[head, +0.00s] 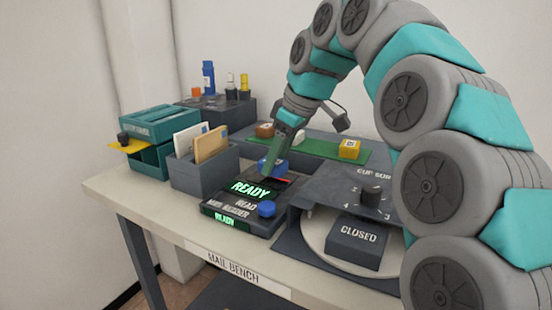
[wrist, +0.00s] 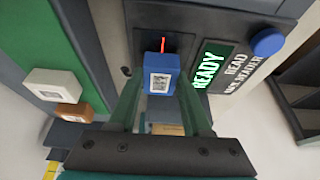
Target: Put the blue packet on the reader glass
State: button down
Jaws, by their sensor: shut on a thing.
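The blue packet (wrist: 162,63) with a printed code label is held between the two fingers of my gripper (wrist: 161,85) in the wrist view. In the head view the packet (head: 273,166) shows as a small blue block under my gripper (head: 276,152), at the back of the mail reader (head: 216,207). The reader glass (wrist: 150,18) is a dark panel with a red line, partly hidden behind the packet. The packet overlaps the glass in view; I cannot tell whether they touch. The reader display (head: 251,188) reads READY, beside a blue button (head: 266,209).
A green strip (head: 318,147) behind the reader bears a yellow packet (head: 349,149), a white one and a brown one. A grey envelope holder (head: 203,173) stands left of the reader. A turntable with a CLOSED block (head: 357,243) and a dial panel stand right.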

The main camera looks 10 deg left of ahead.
jog(key=shift+f, duration=0.1)
jog(key=shift+f, duration=0.35)
jog(key=shift+f+b, duration=0.15)
jog(key=shift+b, duration=0.15)
grip_release()
dwell(0.5)
